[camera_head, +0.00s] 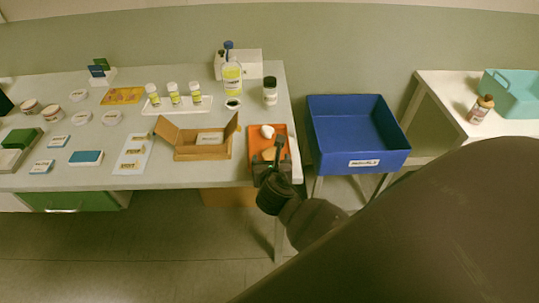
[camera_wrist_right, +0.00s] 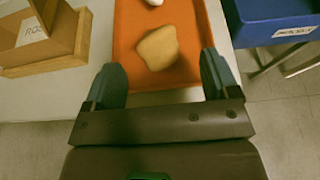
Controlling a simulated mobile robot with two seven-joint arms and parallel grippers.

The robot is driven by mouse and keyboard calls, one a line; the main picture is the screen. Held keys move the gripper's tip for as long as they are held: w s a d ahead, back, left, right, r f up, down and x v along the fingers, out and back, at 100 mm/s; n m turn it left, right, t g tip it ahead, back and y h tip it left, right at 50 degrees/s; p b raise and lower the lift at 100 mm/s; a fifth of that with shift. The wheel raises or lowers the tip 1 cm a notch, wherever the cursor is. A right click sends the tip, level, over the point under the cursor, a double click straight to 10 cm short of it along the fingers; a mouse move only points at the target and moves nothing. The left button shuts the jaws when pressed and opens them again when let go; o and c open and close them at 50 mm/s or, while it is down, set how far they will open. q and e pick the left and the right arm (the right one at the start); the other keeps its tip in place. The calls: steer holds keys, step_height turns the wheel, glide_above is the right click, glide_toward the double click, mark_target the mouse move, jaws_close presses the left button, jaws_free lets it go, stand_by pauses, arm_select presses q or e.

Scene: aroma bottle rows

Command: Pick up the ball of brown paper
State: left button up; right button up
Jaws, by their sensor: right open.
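The ball of brown paper (camera_wrist_right: 158,48) is a tan crumpled lump on the orange tray (camera_wrist_right: 190,77) in the right wrist view. It lies just beyond my fingertips, roughly centred between the two fingers. My right gripper (camera_wrist_right: 162,68) is open and empty. In the head view my right gripper (camera_head: 273,154) is over the near part of the orange tray (camera_head: 282,132) and mostly hides the brown ball. A white lump (camera_head: 267,131) lies farther back on the tray, and its edge shows at the top of the wrist view. My left gripper is not in view.
An open cardboard box (camera_head: 203,152) stands left of the tray. A blue bin (camera_head: 361,160) stands to the right, beyond the table edge. A dark-capped bottle (camera_head: 270,92) and a taller bottle (camera_head: 232,77) stand behind. Several labelled items cover the table's left side.

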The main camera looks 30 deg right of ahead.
mark_target(270, 156)
steer(key=shift+x, duration=1.8)
steer(key=shift+w, duration=0.1)
steer(key=shift+c, duration=0.5)
steer(key=c, duration=0.9)
steer(key=shift+r, duration=0.15)
